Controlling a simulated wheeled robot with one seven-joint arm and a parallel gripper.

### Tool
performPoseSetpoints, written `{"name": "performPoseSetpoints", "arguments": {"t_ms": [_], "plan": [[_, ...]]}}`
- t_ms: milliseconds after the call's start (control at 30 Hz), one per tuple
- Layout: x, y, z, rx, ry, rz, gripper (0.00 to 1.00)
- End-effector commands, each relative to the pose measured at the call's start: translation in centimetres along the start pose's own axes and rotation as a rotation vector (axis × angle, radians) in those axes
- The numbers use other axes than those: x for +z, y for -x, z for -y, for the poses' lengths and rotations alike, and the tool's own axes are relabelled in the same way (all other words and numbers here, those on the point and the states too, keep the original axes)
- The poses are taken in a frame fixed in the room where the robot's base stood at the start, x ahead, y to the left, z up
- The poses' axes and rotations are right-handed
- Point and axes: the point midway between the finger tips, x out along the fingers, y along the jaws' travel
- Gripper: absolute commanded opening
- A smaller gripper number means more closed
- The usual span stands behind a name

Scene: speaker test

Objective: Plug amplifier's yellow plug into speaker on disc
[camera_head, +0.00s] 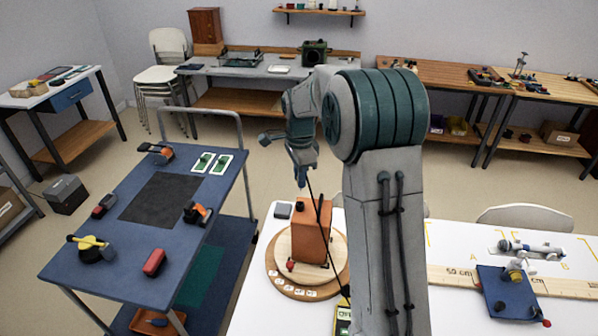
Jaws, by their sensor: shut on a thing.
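An orange box-shaped speaker (312,230) stands upright on a round wooden disc (285,246) on the white table. My gripper (302,182) is above and slightly left of the speaker, pointing down, apart from it. It is shut on the end of a thin dark cable (336,272), which runs down past the speaker's right side. The plug itself is too small to make out, and its colour does not show. A yellow device (343,318) sits at the table's front, partly behind my arm. I cannot make out which thing is the amplifier; my arm hides part of the table.
A small red piece (291,266) is at the speaker's foot. White cards (299,291) lie on the disc's lower rim. A small grey box (283,210) lies behind the disc. A blue trolley (130,258) with clamps stands left; a wooden ruler (455,280) and blue board (505,290) lie right.

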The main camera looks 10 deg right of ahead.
Motion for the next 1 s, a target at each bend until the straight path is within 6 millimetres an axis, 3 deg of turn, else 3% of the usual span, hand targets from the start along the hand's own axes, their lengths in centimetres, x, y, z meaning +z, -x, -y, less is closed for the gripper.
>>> {"name": "performPoseSetpoints", "arguments": {"t_ms": [700,1000], "plan": [[0.0,-5.0,0.0,0.001,0.000,0.000,0.00],[0.0,-5.9,0.0,0.000,0.000,0.000,0.00]]}}
